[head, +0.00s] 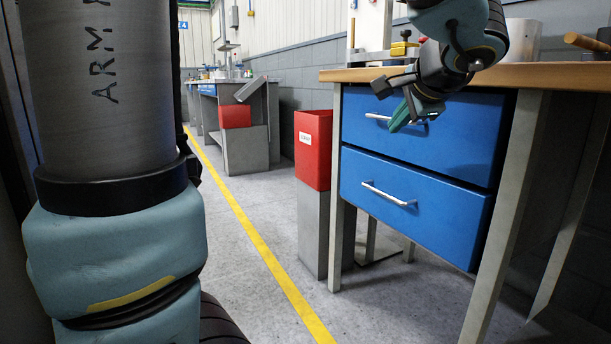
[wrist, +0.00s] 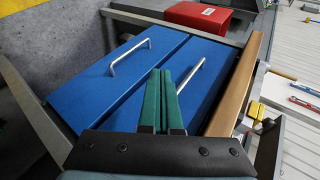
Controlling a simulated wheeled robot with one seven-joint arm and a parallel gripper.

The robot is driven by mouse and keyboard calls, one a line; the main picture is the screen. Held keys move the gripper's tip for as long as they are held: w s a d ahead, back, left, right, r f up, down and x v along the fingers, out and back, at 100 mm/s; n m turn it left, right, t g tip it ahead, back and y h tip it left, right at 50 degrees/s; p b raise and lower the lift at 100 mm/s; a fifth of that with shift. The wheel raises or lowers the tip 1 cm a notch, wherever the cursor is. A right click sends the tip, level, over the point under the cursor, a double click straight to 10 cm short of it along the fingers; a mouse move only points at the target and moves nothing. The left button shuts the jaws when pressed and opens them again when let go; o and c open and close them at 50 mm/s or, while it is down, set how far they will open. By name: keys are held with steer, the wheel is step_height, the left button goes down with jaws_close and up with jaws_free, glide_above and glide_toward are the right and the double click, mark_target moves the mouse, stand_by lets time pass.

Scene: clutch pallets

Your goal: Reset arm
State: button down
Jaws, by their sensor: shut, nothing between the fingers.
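My gripper (head: 406,118) hangs in front of the upper blue drawer of the workbench in the head view, just below the wooden top edge. In the wrist view its green fingers (wrist: 163,100) are together with nothing between them. The upper drawer (head: 425,130) and the lower drawer (head: 410,195) both look closed. The upper drawer's handle is partly hidden behind my gripper in the head view. In the wrist view a handle (wrist: 190,75) shows just right of the fingers; whether they touch cannot be told.
The wooden bench top (head: 540,75) lies beside my arm. A red bin (head: 313,150) on a grey stand is left of the bench. Another red bin (head: 235,116) is farther back. A yellow line (head: 265,252) crosses the floor, which is open around it.

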steer(key=s+a+f+n+g+h+p, duration=0.1)
steer(key=s+a+f+n+g, duration=0.5)
steer(key=a+f, duration=0.6)
steer(key=s+a+f+n+g+p, duration=0.1)
steer(key=a+f+n+g, duration=0.3)
steer(key=a+f+n, duration=0.65)
step_height(320, 180, up, 37)
steer(key=a+m+p, duration=0.1)
steer(key=p, duration=3.7)
steer(key=shift+a+m, duration=0.2)
steer(key=shift+m, duration=0.15)
steer(key=shift+s, duration=0.1)
steer(key=c, duration=1.6)
jaws_free()
